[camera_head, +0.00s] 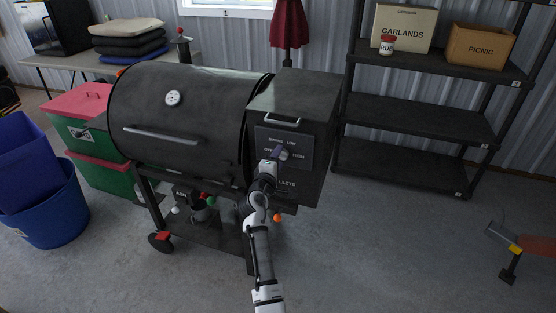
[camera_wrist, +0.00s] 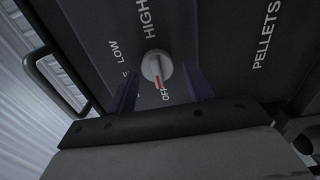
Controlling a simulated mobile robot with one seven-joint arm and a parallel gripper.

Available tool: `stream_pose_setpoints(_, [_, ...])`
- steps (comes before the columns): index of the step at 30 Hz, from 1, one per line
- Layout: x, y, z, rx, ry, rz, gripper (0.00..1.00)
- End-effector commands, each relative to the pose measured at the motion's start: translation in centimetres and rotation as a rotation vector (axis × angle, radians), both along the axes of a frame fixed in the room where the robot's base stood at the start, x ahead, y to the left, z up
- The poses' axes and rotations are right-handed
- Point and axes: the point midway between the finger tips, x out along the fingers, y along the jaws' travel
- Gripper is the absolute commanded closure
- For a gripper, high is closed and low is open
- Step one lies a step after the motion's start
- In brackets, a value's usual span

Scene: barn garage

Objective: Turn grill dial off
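The grill's control panel (camera_head: 283,147) is on the dark box at the right end of the barrel grill (camera_head: 190,115). In the wrist view the round grey dial (camera_wrist: 153,63) sits on this panel, and its red mark points down toward the OFF label (camera_wrist: 166,95). LOW, HIGH and PELLETS labels also show. My gripper (camera_head: 280,153) is in front of the panel and covers the dial in the head view. In the wrist view its two dark fingers (camera_wrist: 160,74) are spread apart, one on each side of the dial, with visible gaps. I cannot tell how deep they reach.
A metal handle (camera_wrist: 48,78) sticks out from the box beside the panel; it also shows above the panel in the head view. A black shelf (camera_head: 420,120) stands to the right. Blue bins (camera_head: 45,205) stand at the left.

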Motion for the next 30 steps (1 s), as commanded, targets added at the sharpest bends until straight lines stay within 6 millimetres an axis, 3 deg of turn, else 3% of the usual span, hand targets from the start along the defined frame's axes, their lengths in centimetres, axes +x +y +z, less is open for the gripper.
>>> stream_pose_setpoints(9, [0.0, 0.0, 0.1, 0.001, -0.003, 0.000, 0.43])
stream_pose_setpoints(14, [-1.0, 0.4, 0.0, 0.001, -0.003, 0.001, 0.43])
stream_pose_setpoints(30, [-11.0, 3.6, -0.1, 0.001, -0.002, 0.002, 0.43])
